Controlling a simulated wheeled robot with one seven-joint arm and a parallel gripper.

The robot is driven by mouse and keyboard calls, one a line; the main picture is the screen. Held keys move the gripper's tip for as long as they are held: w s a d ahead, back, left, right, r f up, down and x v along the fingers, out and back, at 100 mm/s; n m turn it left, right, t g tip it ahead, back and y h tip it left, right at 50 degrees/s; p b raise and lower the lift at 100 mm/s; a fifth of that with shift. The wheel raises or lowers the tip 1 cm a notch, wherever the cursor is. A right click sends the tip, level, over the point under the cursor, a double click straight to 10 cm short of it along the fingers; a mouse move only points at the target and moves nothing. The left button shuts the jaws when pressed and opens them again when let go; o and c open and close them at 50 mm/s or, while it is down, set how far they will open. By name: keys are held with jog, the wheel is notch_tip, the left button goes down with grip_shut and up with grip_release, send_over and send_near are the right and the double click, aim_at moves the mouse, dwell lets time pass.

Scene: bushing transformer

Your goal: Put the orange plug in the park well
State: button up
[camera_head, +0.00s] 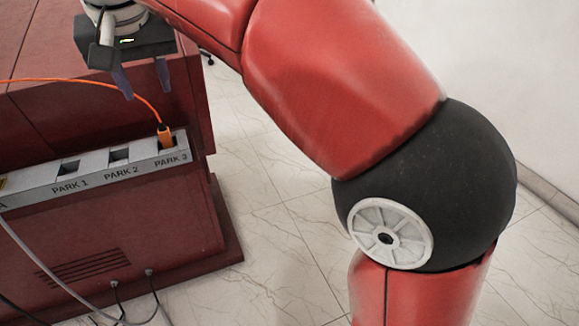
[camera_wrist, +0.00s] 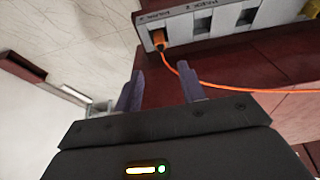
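The orange plug (camera_head: 165,135) stands in the well marked PARK 3 (camera_head: 173,148), at the right end of the grey strip, with its orange cable (camera_head: 95,82) running up and to the left. The wrist view also shows the plug (camera_wrist: 158,39) in its well. My gripper (camera_head: 143,85) is above and a little to the left of the plug in the head view, apart from it. In the wrist view the two purple fingers of my gripper (camera_wrist: 160,88) are spread with nothing between them. The plug's lower end is hidden in the well.
The wells PARK 1 (camera_head: 69,168) and PARK 2 (camera_head: 119,156) look empty. The grey strip (camera_head: 40,187) is fixed to the dark red cabinet (camera_head: 130,225). Grey and black cables (camera_head: 70,290) hang at its front. Tiled floor lies to the right.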

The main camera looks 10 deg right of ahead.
jog(key=s+d+f, duration=0.2)
jog(key=d+f, duration=0.1)
jog(key=d, duration=0.4)
jog(key=s+d+f+m+t+h, duration=0.1)
jog(key=s+d+f, duration=0.2)
jog(key=d, duration=0.3)
jog(key=s+d+f, duration=0.2)
jog(key=d+f, duration=0.2)
jog(key=d, duration=0.3)
jog(key=s+d+f+m, duration=0.1)
jog(key=s+d+f, duration=0.7)
jog(key=f, duration=0.4)
jog(key=shift+s+d+m, duration=0.2)
jog(key=shift+s+m, duration=0.2)
jog(key=shift+s, duration=0.05)
